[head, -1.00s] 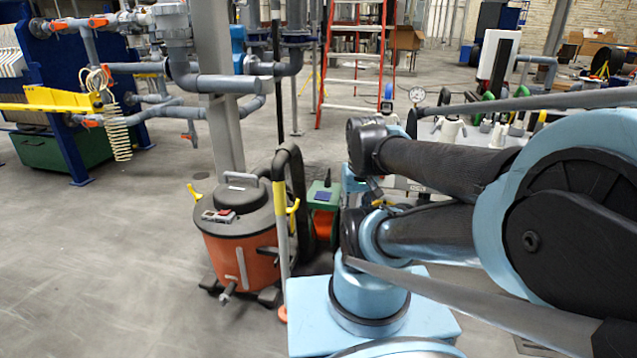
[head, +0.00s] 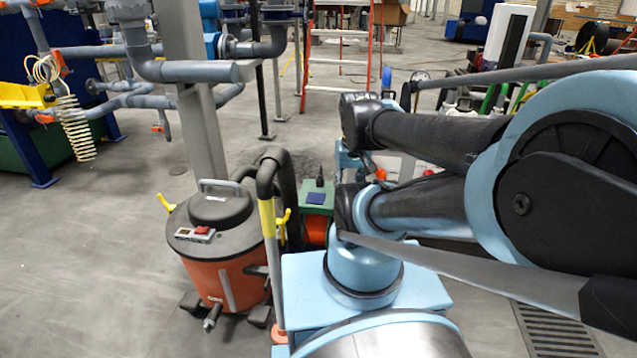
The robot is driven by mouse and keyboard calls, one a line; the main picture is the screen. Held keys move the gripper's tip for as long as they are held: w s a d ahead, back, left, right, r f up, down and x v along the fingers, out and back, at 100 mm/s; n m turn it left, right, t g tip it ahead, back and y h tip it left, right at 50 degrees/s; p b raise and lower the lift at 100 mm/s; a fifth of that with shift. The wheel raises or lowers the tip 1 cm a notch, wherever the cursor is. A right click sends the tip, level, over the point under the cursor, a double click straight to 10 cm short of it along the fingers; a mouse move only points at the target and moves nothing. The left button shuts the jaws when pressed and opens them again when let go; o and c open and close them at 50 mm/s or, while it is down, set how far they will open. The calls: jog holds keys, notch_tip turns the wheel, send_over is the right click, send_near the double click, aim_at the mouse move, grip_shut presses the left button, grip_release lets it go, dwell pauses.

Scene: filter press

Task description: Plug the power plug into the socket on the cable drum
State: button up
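A low green-topped unit (head: 318,197) with an orange lower part stands on the floor behind the vacuum cleaner in the head view. It may be the cable drum, but my arm and the hose hide much of it. A dark blue square (head: 316,198), perhaps a socket lid, lies on its top. A small black upright piece (head: 320,177) stands behind the blue square. I cannot tell whether this is the power plug. My arm fills the right side of the view. My gripper is not visible, and I cannot see whether it holds anything.
An orange vacuum cleaner (head: 228,283) with a black hose (head: 272,165) stands close in front, beside a grey post (head: 193,100). A red ladder (head: 338,60) and pipework are behind. A floor grate (head: 555,330) lies at lower right. The left floor is clear.

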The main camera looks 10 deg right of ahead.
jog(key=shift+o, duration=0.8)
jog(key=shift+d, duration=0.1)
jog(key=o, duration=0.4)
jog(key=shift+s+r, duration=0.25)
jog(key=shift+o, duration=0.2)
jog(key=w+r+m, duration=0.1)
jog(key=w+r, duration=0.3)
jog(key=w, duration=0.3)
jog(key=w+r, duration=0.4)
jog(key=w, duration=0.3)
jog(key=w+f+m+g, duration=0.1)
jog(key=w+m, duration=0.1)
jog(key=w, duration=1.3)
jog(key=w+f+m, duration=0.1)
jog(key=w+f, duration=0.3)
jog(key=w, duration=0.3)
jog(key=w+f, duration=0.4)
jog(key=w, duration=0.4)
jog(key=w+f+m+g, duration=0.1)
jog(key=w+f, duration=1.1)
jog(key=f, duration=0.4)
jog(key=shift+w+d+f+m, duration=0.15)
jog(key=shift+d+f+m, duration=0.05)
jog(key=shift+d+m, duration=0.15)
